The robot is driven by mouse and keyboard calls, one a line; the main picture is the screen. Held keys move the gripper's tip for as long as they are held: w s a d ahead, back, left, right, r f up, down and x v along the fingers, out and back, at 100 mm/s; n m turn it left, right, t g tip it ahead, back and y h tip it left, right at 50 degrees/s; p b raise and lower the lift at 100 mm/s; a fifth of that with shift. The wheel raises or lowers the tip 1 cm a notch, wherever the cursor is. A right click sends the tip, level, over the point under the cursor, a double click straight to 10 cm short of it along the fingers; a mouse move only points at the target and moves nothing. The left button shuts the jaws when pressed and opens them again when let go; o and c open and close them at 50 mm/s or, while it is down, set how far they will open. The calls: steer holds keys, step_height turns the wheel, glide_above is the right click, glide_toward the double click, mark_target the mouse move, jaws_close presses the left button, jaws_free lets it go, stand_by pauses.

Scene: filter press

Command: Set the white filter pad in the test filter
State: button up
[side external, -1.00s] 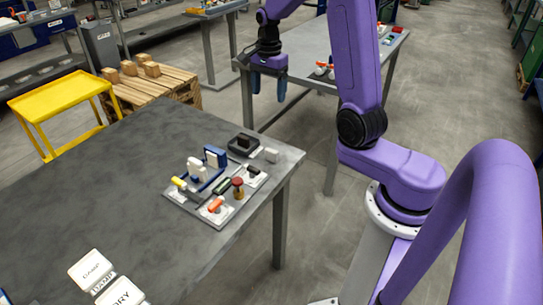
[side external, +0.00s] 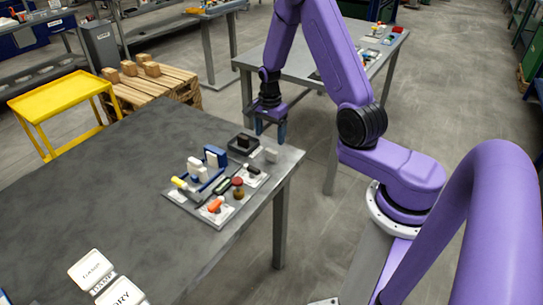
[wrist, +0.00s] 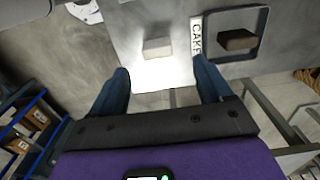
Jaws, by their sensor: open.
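A pale block (side external: 270,155), which looks like the white filter pad, lies on the grey table near its right corner. It also shows in the wrist view (wrist: 157,47), just beyond and between my fingertips. My gripper (side external: 271,130) is open and empty, pointing down above the table's far right edge. Its blue fingers (wrist: 162,70) are apart, with nothing between them. A blue frame with white plates (side external: 215,155), likely the test filter, stands on a pale base plate to the left of the block. I cannot tell its slots apart at this size.
A dark tray (side external: 233,147) holding a dark block sits close beside the pale block; a CAKE label (wrist: 196,36) lies between them. Yellow, green, red and orange parts crowd the base plate (side external: 227,212).

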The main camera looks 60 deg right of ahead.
mark_target(271, 151)
steer(key=shift+s+f, duration=0.15)
steer(key=shift+f, duration=1.6)
steer(key=shift+s+f, duration=0.1)
steer(key=shift+f, duration=1.65)
steer(key=c, duration=1.2)
steer(key=shift+r, duration=0.1)
steer(key=shift+r, duration=0.45)
step_height(271, 151, up, 2)
steer(key=shift+s+a+r, duration=0.75)
steer(key=shift+s+r, duration=0.9)
steer(key=shift+s, duration=0.55)
steer(key=shift+s+a+r, duration=0.7)
steer(key=shift+s+r, duration=0.95)
steer(key=shift+s, duration=0.5)
steer(key=shift+s+a+r, duration=0.75)
steer(key=shift+s+r, duration=0.9)
steer(key=shift+s, duration=0.55)
